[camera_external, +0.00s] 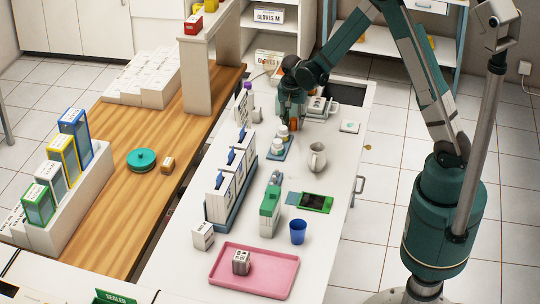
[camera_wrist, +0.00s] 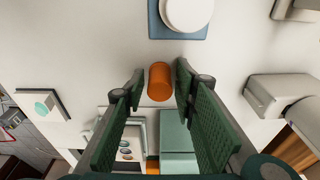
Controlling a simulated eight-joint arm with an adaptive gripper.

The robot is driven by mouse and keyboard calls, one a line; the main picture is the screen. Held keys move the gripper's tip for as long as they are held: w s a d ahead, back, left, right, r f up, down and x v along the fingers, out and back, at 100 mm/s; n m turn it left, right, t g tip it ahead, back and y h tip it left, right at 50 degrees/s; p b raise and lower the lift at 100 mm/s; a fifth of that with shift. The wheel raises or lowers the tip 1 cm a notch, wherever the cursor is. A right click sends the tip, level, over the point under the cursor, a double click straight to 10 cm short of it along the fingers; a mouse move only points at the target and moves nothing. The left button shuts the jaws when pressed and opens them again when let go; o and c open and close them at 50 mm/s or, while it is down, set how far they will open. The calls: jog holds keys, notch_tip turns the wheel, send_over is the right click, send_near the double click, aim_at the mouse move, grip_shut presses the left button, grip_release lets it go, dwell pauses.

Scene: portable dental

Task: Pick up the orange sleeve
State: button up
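The orange sleeve (camera_wrist: 160,82) is a small plain cylinder on the white counter (camera_wrist: 110,50). In the wrist view it lies between the two fingertips of my gripper (camera_wrist: 157,88). The fingers are apart, with a gap at the left finger; the right fingertip is very close to the sleeve, and I cannot tell whether it touches. In the external view my gripper (camera_external: 291,115) points down at the counter's far part, and a bit of the orange sleeve (camera_external: 293,125) shows at its fingertips, the rest hidden.
A blue mat with white round jars (camera_external: 282,138) is just in front of the gripper. A white-and-teal device (camera_wrist: 178,135) is close behind.

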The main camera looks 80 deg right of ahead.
aim_at(294, 119)
jog(key=c, duration=0.4)
jog(key=shift+o, duration=0.2)
jog(key=shift+r, duration=0.15)
jog(key=shift+r+p, duration=0.6)
jog(key=shift+r, duration=4.25)
